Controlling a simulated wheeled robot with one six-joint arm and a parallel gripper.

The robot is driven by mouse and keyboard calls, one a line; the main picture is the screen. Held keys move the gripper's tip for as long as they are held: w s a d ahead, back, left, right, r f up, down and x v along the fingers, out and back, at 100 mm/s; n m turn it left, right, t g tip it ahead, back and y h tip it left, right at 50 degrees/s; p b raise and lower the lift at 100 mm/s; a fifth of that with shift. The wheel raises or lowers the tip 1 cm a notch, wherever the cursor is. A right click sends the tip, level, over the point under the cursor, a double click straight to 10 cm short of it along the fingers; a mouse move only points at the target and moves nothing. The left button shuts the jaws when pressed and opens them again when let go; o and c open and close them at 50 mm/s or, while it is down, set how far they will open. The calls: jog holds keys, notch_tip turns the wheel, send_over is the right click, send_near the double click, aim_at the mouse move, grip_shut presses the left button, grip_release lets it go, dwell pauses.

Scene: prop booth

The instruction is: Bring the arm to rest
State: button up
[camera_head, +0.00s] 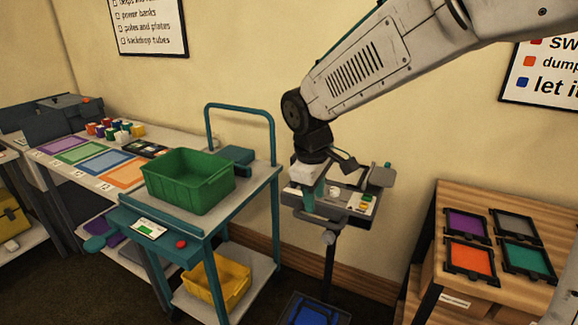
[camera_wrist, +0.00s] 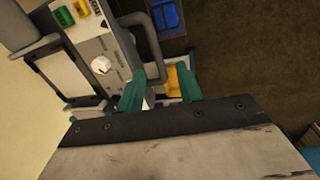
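My arm reaches in from the upper right of the head view and bends down at its wrist. My gripper (camera_head: 308,195) hangs in front of a grey control box on a stand (camera_head: 335,203). In the wrist view my gripper's two teal fingers (camera_wrist: 160,90) are spread apart, with no held thing visible between them. The box's panel (camera_wrist: 100,42) lies just left of the fingers, with a white knob and green and yellow buttons. I cannot tell whether the fingers touch the box.
A teal cart (camera_head: 240,195) carries a green bin (camera_head: 188,182) on top and a yellow bin (camera_head: 215,283) below. A wooden cabinet (camera_head: 480,200) with coloured frames stands right. A table (camera_head: 78,152) with coloured mats stands left. A blue tray (camera_head: 312,310) lies low by the stand.

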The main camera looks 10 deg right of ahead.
jog(key=s+d+r+m, duration=0.2)
jog(key=s+d+m, duration=0.1)
jog(key=s, duration=0.5)
jog(key=s+d+r+m+y, duration=0.1)
jog(key=s+d+m, duration=0.2)
jog(key=s, duration=0.6)
jog(key=s+d+r+m, duration=0.2)
jog(key=s+d+m, duration=0.2)
jog(key=s, duration=0.5)
jog(key=shift+d+r, duration=0.35)
jog(key=shift+d, duration=0.65)
jog(key=shift+a, duration=0.1)
dwell(0.6)
